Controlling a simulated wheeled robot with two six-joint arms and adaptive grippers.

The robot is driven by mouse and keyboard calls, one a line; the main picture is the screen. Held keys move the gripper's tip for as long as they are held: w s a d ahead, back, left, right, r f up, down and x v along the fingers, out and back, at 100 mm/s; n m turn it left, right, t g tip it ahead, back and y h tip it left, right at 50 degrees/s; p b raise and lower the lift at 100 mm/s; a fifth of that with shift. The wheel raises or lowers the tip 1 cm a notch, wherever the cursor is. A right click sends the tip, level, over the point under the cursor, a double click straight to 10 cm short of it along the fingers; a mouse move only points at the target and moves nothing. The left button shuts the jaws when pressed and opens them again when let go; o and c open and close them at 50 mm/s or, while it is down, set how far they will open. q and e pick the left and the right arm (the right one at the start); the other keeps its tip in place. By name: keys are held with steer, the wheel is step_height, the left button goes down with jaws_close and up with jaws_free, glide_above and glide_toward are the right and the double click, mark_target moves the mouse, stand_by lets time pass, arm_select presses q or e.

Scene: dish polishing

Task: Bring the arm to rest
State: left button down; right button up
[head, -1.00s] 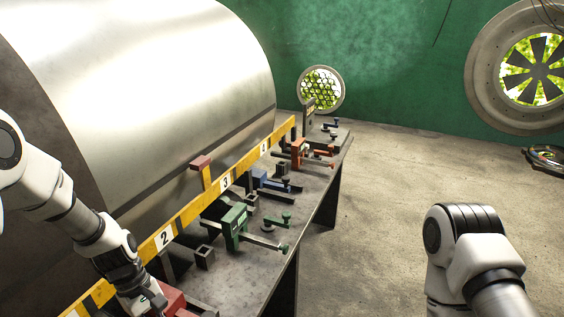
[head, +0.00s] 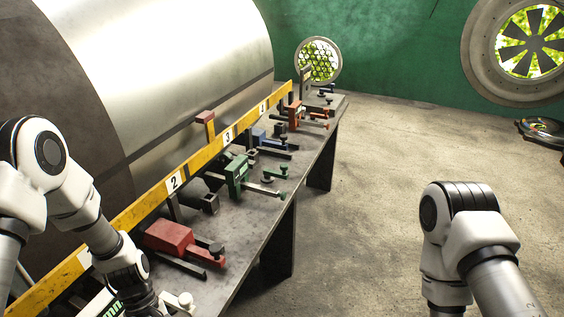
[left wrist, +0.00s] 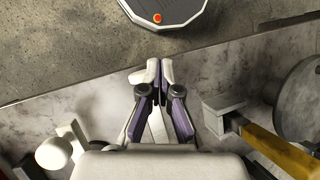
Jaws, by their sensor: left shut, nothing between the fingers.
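My left arm (head: 95,230) comes in from the left in the head view, bent at the elbow, with its wrist low over the near end of the workbench (head: 245,250). Its fingers are not clearly visible there. In the left wrist view my left gripper (left wrist: 152,75) is shut and empty, its fingertips together above a pale grey surface and its dark edge. My right arm (head: 465,235) shows at the lower right of the head view over the floor. My right gripper is out of view.
Red (head: 168,238), green (head: 237,175) and blue (head: 258,138) vises line the bench. A numbered yellow rail (head: 200,165) runs behind them, before a large metal cylinder (head: 165,60).

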arm_select(q)
steer(key=s+f+m+y+b, duration=0.2)
steer(key=s+f+m, duration=0.1)
steer(key=s+f, duration=0.5)
steer(key=s+f+m+y+b, duration=0.1)
steer(key=s+f+m+b, duration=0.15)
steer(key=s+f, duration=0.6)
steer(key=w+m+t, duration=0.1)
steer(key=w+r+m+t, duration=0.1)
steer(key=m+t, duration=0.1)
steer(key=w+r+m+t+p, duration=0.1)
steer(key=t, duration=0.1)
steer(key=shift+a+r+m, duration=0.15)
steer(key=shift+r+m, duration=0.1)
steer(key=shift+m, duration=0.1)
arm_select(e)
steer(key=f, duration=0.2)
steer(key=s+f, duration=0.1)
steer(key=shift+f, duration=0.35)
steer(key=shift+w, duration=0.1)
